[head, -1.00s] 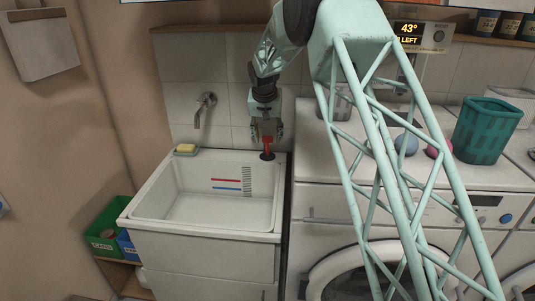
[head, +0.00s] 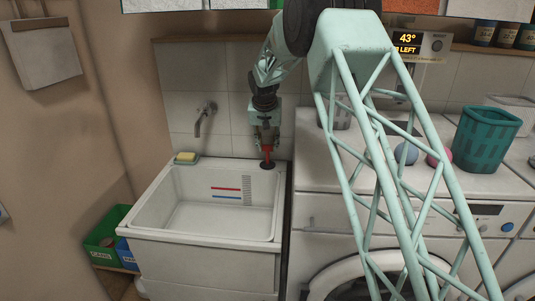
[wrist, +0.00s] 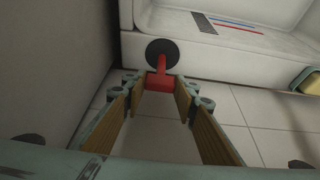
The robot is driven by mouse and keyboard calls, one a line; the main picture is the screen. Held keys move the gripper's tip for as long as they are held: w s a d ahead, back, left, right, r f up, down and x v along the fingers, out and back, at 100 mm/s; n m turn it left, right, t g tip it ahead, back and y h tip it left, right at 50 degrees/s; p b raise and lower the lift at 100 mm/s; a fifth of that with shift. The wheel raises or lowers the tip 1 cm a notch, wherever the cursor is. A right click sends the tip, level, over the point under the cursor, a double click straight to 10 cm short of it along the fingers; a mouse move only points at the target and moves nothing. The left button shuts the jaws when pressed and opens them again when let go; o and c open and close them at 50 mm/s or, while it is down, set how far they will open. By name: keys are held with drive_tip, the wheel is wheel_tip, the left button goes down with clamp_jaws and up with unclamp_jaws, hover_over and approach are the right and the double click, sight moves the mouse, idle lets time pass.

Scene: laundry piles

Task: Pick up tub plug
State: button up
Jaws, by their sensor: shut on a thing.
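The tub plug is a dark round disc with a red upright handle; its disc (head: 267,165) is at the back right corner of the white sink's rim (head: 225,161). My gripper (head: 267,144) points down from above, with its fingers shut on the red handle. In the wrist view the red handle (wrist: 160,82) sits between the fingertips (wrist: 160,86), and the black disc shows beyond it. I cannot tell whether the disc touches the rim.
A wall tap (head: 205,115) and a yellow soap (head: 186,157) are behind the sink at left. A washing machine (head: 320,220) stands close at right, with a teal basket (head: 485,140) and balls on top. The sink basin is empty.

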drive_tip(key=shift+s+r, duration=0.1)
drive_tip(key=shift+r, duration=0.1)
drive_tip(key=shift+s+r+p, duration=0.3)
drive_tip(key=shift+r, duration=0.1)
drive_tip(key=shift+r+p, duration=0.85)
drive_tip(key=shift+r, duration=2.2)
drive_tip(key=s+p, duration=0.1)
drive_tip(key=s, duration=1.8)
drive_tip(key=shift+a, duration=0.2)
drive_tip(key=shift+f, duration=0.15)
drive_tip(key=shift+a, duration=0.15)
